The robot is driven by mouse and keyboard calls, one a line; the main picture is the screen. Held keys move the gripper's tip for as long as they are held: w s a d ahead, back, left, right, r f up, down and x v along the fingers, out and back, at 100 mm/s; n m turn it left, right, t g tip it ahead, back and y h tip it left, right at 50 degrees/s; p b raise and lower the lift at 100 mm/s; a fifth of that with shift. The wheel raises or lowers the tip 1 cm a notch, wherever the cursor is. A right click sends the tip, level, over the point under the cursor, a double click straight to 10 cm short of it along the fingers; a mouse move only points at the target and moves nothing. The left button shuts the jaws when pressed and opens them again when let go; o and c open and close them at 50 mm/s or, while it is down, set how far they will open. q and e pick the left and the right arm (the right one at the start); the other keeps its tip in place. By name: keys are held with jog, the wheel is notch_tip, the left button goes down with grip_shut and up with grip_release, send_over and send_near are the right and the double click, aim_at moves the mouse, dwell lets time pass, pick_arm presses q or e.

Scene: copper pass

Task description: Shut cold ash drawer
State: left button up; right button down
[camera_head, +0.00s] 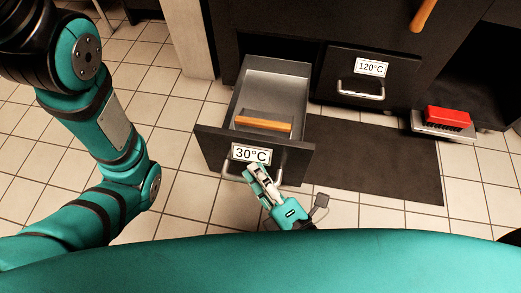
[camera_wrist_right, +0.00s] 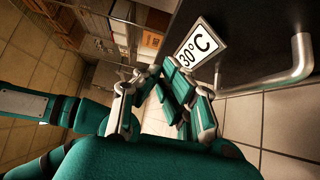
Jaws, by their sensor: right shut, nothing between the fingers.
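The drawer marked 30°C (camera_head: 218,143) stands pulled well out of the dark cabinet in the head view. Its grey inside holds a wooden-edged item (camera_head: 263,123). Its metal handle (camera_head: 282,166) is on the front panel, below and around the label. My right gripper (camera_head: 254,170) is shut and empty, with its tips close to the front panel by the label. In the right wrist view the label (camera_wrist_right: 202,43) and handle (camera_wrist_right: 300,65) lie just beyond the fingers (camera_wrist_right: 173,75); I cannot tell whether they touch. My left gripper is out of view; only its arm shows.
A second drawer marked 120°C (camera_head: 335,92) sits shut to the right. A red brush (camera_head: 448,117) lies on a grey tray at the far right. A dark mat (camera_head: 390,165) covers the tiled floor right of the open drawer.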

aim_at(248, 139)
jog(key=w, duration=0.1)
jog(key=w+p, duration=0.1)
jog(key=w, duration=0.1)
jog(key=shift+w+d+r, duration=0.1)
jog(key=shift+w+d, duration=0.1)
jog(key=shift+d, duration=0.15)
jog(key=shift+w+d, duration=0.1)
jog(key=shift+w, duration=0.25)
